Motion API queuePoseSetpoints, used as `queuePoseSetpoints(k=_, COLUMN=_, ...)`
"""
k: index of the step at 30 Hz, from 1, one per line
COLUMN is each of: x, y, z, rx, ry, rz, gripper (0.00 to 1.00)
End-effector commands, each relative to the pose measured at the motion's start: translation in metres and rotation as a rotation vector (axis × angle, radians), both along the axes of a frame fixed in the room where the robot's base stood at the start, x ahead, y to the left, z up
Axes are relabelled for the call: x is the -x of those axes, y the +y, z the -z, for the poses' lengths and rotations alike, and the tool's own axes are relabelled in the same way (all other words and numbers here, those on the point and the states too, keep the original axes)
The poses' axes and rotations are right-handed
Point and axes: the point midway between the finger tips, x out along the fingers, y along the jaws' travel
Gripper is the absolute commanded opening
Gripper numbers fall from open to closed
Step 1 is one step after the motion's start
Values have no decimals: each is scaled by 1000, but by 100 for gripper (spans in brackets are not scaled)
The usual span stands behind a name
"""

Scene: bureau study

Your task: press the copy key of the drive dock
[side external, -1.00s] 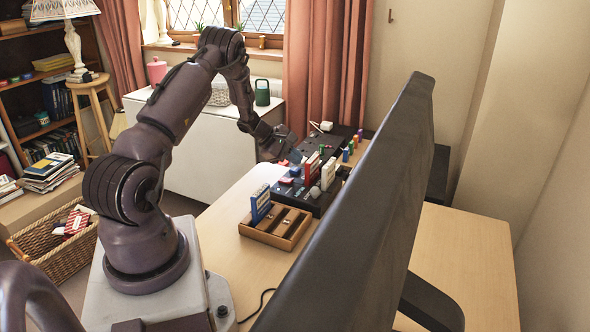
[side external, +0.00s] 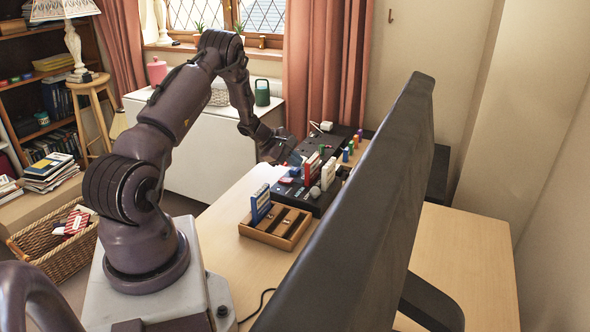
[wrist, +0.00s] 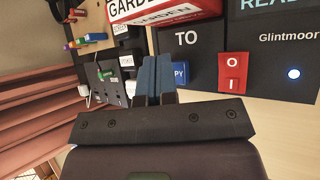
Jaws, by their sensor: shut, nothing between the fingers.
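The drive dock (side external: 318,203) is a black unit on the desk, with upright drives standing in it. In the wrist view its dark face (wrist: 262,48) shows the words "TO" and "Glintmoor". The copy key (wrist: 181,75) is blue, with only "PY" of its label showing; the rest is hidden behind my fingers. My gripper (wrist: 156,72) is shut and empty, its bluish fingertips just left of the key's visible part. Whether they touch it I cannot tell. In the side view my gripper (side external: 291,158) is low at the dock's far left end.
A red-and-white drive (wrist: 165,12) stands close above my fingers. A wooden tray (side external: 272,238) with a blue drive is nearer. The large monitor (side external: 365,200) hides much of the desk.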

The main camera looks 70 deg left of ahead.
Motion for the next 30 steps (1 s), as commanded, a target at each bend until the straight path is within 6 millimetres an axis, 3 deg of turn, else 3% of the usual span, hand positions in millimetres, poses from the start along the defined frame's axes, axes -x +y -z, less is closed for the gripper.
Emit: queuePoseSetpoints(k=30, x=0, y=0, z=10, rx=-1, ry=1, rz=-1, gripper=0)
